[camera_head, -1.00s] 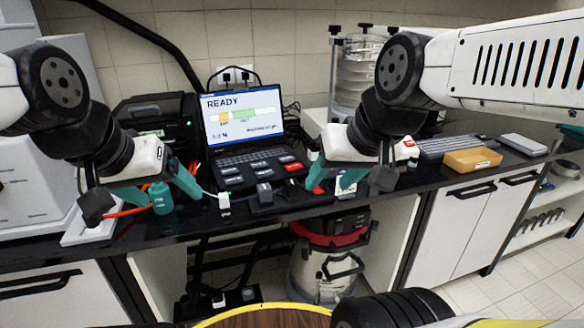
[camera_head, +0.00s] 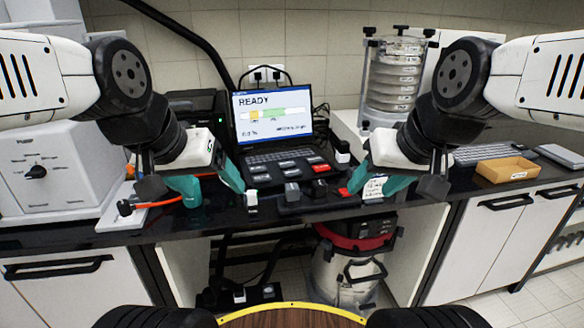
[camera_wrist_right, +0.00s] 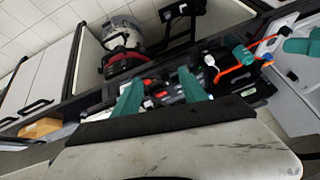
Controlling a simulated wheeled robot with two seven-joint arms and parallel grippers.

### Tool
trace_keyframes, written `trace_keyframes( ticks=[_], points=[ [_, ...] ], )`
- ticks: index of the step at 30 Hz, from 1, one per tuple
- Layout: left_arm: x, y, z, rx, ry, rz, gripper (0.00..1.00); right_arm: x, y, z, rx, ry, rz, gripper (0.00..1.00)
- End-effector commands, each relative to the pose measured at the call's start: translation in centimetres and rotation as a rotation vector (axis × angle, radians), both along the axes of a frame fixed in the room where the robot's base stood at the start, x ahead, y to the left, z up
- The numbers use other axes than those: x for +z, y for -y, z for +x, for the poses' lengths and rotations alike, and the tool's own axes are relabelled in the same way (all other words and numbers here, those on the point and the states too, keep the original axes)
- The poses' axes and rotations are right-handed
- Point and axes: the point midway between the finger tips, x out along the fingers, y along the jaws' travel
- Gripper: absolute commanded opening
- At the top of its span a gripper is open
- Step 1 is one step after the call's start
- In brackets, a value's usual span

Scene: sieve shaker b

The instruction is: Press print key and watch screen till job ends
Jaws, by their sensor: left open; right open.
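The screen (camera_head: 272,115) stands open at the back of the bench and reads READY above a coloured bar with small text. Below its keyboard (camera_head: 280,155) lies a dark key panel (camera_head: 291,168) with several grey keys and one red key (camera_head: 320,168). The key labels are too small to read, so I cannot tell which is the print key. My left gripper (camera_head: 208,184) is open and empty, left of the panel. My right gripper (camera_head: 378,182) is open and empty, right of the panel; its teal fingers also show in the right wrist view (camera_wrist_right: 161,95).
A sieve stack (camera_head: 393,75) stands behind my right arm. A white box with a knob (camera_head: 38,172) stands at the left. Small blocks (camera_head: 292,190) and an orange cable (camera_head: 160,203) lie near the bench's front edge.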

Motion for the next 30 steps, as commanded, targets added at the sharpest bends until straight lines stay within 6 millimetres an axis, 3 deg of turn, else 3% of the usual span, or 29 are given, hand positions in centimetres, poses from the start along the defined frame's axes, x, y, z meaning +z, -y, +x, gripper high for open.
trace_keyframes(
  ticks=[13, 14, 21, 30],
  points=[
    [0.00, 0.00, 0.00, 0.000, 0.000, 0.000, 0.79, 0.00, 0.00, 0.00, 0.000, 0.000, 0.000, 0.50],
    [-0.01, 0.00, 0.01, 0.000, 0.000, 0.000, 0.79, 0.00, 0.00, 0.00, 0.000, 0.000, 0.000, 0.48],
    [0.00, 0.00, 0.00, 0.000, 0.000, 0.000, 0.79, 0.01, 0.00, -0.01, 0.000, 0.000, 0.000, 0.01],
    [0.00, 0.00, 0.00, 0.000, 0.000, 0.000, 0.79, 0.01, 0.00, -0.01, 0.000, 0.000, 0.000, 0.00]
  ],
)
